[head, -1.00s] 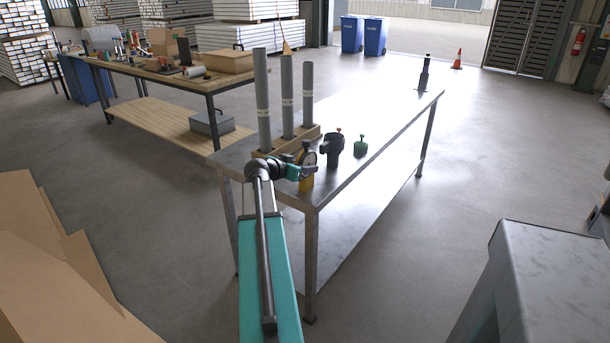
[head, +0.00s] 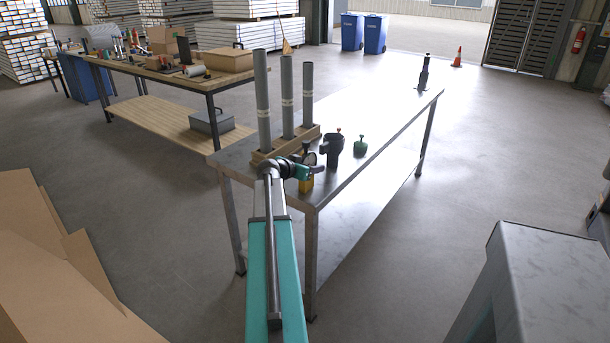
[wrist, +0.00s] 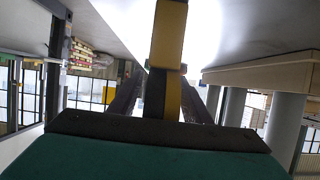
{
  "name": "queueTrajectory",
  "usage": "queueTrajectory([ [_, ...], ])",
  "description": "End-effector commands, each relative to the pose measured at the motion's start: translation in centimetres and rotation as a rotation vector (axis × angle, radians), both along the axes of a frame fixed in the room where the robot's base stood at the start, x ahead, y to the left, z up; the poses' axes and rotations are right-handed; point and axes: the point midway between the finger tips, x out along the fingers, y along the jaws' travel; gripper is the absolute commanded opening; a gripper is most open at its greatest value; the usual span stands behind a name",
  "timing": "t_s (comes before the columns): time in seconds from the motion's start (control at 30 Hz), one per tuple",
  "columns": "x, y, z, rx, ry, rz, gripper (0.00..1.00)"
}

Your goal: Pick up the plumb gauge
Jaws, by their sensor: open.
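A small yellow instrument with a round dial, which I take for the plumb gauge, stands on the near end of the metal table. Its yellow base (head: 306,186) shows just below my gripper (head: 311,171), which hides much of the rest in the head view. In the wrist view its yellow body (wrist: 168,35) rises in the middle, with a yellow and dark green part lower down. The dark fingers of my gripper (wrist: 166,92) are open, one on each side of that lower part. I cannot tell whether either finger touches it.
Three grey pipes stand in a wooden block (head: 265,156) just left of my gripper. A dark cup-like holder (head: 333,150) and a small green object (head: 360,145) stand to the right on the metal table (head: 385,110). A dark upright tool (head: 424,73) stands at its far end.

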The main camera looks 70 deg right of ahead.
Motion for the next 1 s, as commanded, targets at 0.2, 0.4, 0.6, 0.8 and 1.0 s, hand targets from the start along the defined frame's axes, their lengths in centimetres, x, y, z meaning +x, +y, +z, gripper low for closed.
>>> queueTrajectory([
  [0.2,0.00,-0.01,-0.01,0.000,0.000,0.001,0.44],
  [0.4,0.01,0.01,0.00,0.000,0.000,0.001,0.44],
  [0.6,0.01,0.01,0.00,0.000,0.000,0.001,0.29],
  [0.8,0.02,0.00,0.01,0.000,0.000,0.001,0.00],
  [1.0,0.03,-0.02,0.13,-0.002,0.000,0.002,0.00],
])
